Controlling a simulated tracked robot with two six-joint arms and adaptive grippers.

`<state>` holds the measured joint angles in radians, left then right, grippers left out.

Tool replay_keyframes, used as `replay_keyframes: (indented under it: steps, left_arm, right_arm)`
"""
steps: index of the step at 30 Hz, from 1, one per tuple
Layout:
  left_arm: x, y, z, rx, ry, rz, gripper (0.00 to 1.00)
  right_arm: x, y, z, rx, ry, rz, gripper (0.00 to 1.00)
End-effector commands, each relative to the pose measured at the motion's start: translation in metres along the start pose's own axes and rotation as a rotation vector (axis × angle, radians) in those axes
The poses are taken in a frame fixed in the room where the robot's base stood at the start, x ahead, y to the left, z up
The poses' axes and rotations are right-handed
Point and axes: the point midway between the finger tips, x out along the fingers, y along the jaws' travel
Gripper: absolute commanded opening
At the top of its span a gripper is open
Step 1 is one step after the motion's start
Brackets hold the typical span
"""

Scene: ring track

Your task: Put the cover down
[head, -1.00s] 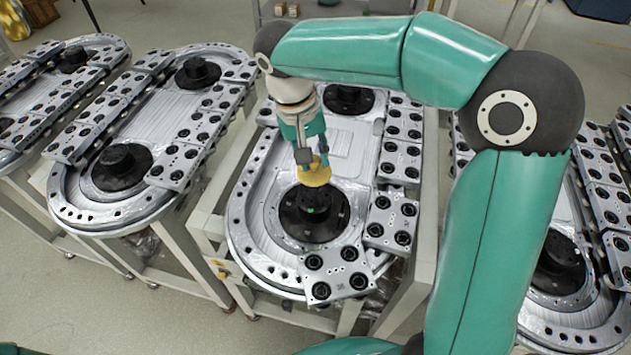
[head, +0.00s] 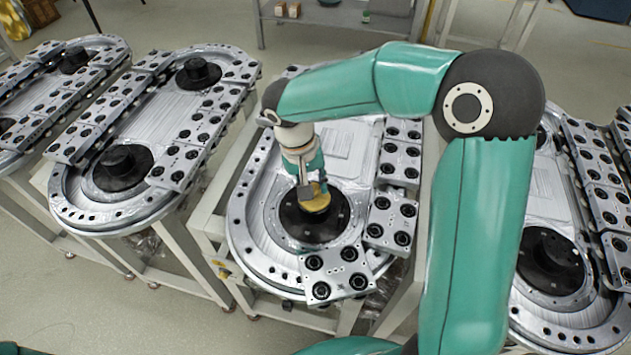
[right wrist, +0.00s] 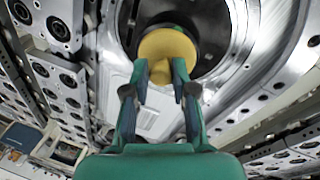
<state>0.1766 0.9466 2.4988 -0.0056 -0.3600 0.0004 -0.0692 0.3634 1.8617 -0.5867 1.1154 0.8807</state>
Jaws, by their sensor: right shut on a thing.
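The yellow cover (head: 316,203) is a round disc with a knob, at the black hub (head: 335,222) near the front end of the middle ring track. My right gripper (head: 308,190) reaches down from above and is shut on the cover. In the right wrist view the two fingers (right wrist: 161,85) grip the knob of the cover (right wrist: 168,45), and the disc lies over the middle of the dark hub (right wrist: 205,35). I cannot tell whether the disc's underside touches the hub. My left gripper is not in view.
The middle ring track (head: 262,190) carries drilled metal carriage plates (head: 336,272) along its right side and front. Similar tracks stand to the left (head: 70,205) and right (head: 560,315). Open floor (head: 110,305) lies at the front left.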

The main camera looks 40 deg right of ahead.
Motion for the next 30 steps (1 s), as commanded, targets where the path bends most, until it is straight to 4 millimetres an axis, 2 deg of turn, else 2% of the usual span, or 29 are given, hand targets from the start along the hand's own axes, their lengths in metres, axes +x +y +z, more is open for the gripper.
replay_keyframes:
  steps: [1, 2, 6, 15, 20, 23, 30]
  left_arm:
    - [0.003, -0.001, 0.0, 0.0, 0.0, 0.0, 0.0]
    - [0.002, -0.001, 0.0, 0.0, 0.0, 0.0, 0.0]
    - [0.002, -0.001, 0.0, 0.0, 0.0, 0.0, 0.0]
    - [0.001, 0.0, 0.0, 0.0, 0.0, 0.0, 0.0]
    - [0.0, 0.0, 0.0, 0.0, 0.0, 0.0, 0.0]
    - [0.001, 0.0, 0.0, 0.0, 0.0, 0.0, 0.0]
    - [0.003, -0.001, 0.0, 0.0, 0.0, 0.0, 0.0]
  right_arm:
    - [0.003, -0.001, 0.0, 0.0, 0.0, 0.0, 0.0]
    - [0.002, 0.0, 0.0, 0.0, 0.0, 0.0, 0.29]
    - [0.001, 0.0, 0.0, 0.0, 0.0, 0.0, 0.51]
    - [0.001, 0.0, 0.0, 0.001, 0.0, 0.0, 0.51]
    - [-0.008, 0.0, -0.001, 0.001, 0.003, -0.001, 0.51]
    - [-0.022, 0.0, -0.001, 0.001, 0.004, -0.001, 0.51]
    - [-0.071, 0.0, -0.001, 0.001, 0.004, -0.003, 0.51]
